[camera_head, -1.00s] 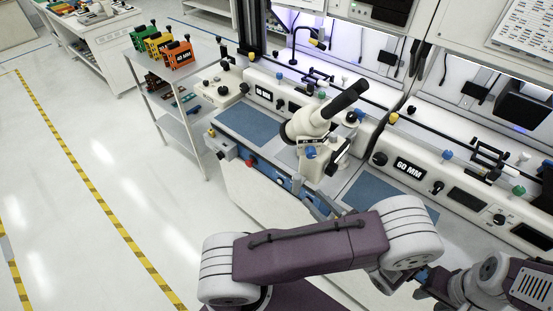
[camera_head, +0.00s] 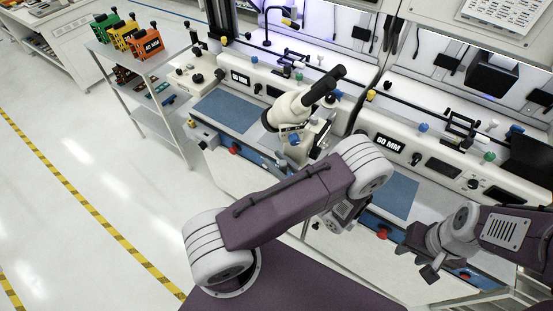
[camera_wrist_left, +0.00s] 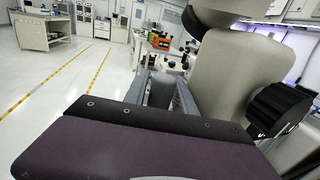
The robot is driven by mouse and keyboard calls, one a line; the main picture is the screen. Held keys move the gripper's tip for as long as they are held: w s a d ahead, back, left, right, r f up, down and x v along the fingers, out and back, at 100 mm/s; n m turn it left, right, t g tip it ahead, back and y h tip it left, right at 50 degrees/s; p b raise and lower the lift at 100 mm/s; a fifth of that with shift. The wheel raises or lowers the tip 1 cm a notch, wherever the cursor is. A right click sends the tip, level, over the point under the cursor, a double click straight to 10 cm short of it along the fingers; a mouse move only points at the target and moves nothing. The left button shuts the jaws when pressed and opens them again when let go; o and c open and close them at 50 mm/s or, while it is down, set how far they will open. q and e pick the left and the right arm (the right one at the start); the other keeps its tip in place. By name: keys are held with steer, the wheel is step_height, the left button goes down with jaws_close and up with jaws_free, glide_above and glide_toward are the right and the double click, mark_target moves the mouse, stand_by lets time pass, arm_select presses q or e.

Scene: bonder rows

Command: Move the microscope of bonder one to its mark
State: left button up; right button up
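A white microscope (camera_head: 290,108) with a black eyepiece tube stands upright at the bench, between a left and a right blue pad. In the left wrist view its pale body (camera_wrist_left: 228,75) and black knob (camera_wrist_left: 278,108) fill the right side, very near. My left gripper (camera_wrist_left: 160,92) has its grey fingers apart beside the microscope body; a grey shape shows between them, and I cannot tell what it is. In the head view my left arm hides this gripper. My right gripper (camera_head: 424,262) is low at the right, away from the microscope; its finger opening is unclear. I cannot make out a mark.
Bonder panels labelled 60 MM (camera_head: 389,143) line the bench. Blue pads lie left (camera_head: 228,108) and right (camera_head: 396,192) of the microscope. A cart (camera_head: 160,90) with green, yellow and orange boxes (camera_head: 147,43) stands at the left. Clear floor with yellow-black tape (camera_head: 70,200) lies further left.

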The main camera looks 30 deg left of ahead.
arm_select(q)
steer(key=shift+d, duration=0.1)
steer(key=shift+a+f, duration=0.1)
steer(key=shift+a, duration=0.1)
jaws_close()
stand_by(1.0)
